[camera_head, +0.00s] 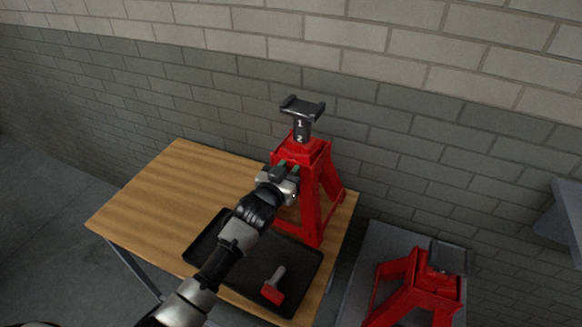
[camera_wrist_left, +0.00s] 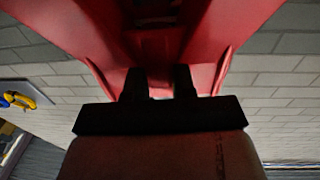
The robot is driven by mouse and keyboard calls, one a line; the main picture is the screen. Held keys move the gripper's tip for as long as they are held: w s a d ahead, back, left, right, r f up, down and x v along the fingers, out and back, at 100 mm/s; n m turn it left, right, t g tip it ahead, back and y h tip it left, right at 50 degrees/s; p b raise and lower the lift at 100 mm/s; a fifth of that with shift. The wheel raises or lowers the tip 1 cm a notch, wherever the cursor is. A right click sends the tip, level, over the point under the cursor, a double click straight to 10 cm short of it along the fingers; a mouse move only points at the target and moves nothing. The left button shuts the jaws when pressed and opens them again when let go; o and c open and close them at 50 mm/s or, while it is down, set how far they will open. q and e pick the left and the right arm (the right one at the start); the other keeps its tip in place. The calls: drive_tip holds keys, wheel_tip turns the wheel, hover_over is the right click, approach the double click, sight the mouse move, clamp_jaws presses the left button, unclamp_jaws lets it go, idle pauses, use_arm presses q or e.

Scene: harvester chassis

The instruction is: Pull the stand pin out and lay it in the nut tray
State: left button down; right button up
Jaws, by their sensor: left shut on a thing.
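The red jack stand (camera_head: 311,172) stands upright at the right end of the wooden table, with a dark post marked 1 and 2 rising from its top. My left gripper (camera_head: 288,170) is at the upper front of this stand and is shut on the stand pin, which the fingers almost wholly hide. In the left wrist view the two dark fingers (camera_wrist_left: 160,85) point at the stand's red frame (camera_wrist_left: 215,35). The black tray (camera_head: 207,243) lies on the table below my left arm. My right gripper is not in view.
A red-headed piece with a grey shaft (camera_head: 273,287) lies in the tray. A second red stand (camera_head: 418,285) is on a grey surface at the lower right. The table's left part (camera_head: 160,200) is bare. A brick wall is behind.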

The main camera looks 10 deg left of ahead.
use_arm(q)
drive_tip(key=shift+p+v, duration=0.85)
drive_tip(key=shift+v, duration=0.5)
drive_tip(key=p+v, duration=0.3)
drive_tip(key=v, duration=0.2)
drive_tip(key=shift+s+a+r, duration=0.1)
drive_tip(key=shift+s, duration=0.15)
